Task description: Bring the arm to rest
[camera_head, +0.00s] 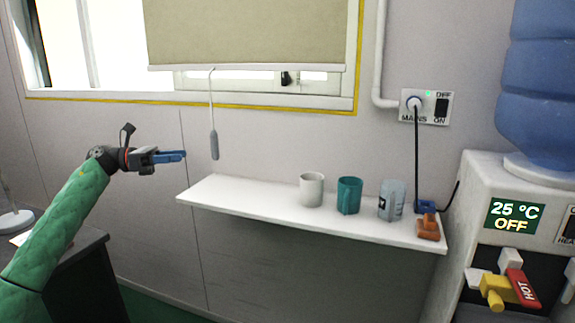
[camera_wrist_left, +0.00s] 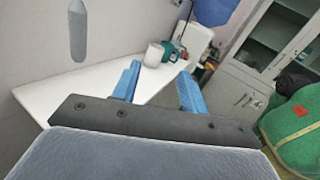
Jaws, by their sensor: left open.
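My left arm (camera_head: 66,215), in a green sleeve, reaches in from the left in the head view. Its gripper (camera_head: 184,155) has blue fingers and is held in the air left of the white shelf (camera_head: 240,204), near the hanging blind pull (camera_head: 214,145). In the left wrist view the two blue fingers of the gripper (camera_wrist_left: 158,88) are apart with nothing between them. The shelf also shows in that view (camera_wrist_left: 70,95), beyond the fingers. My right gripper is not in view.
On the shelf stand a white mug (camera_head: 312,189), a teal mug (camera_head: 349,195), a grey cup (camera_head: 391,200) and an orange object (camera_head: 428,228). A water dispenser (camera_head: 480,180) reading 25 °C OFF stands right. A mains socket (camera_head: 426,106) is above. A dark desk (camera_head: 80,270) is at lower left.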

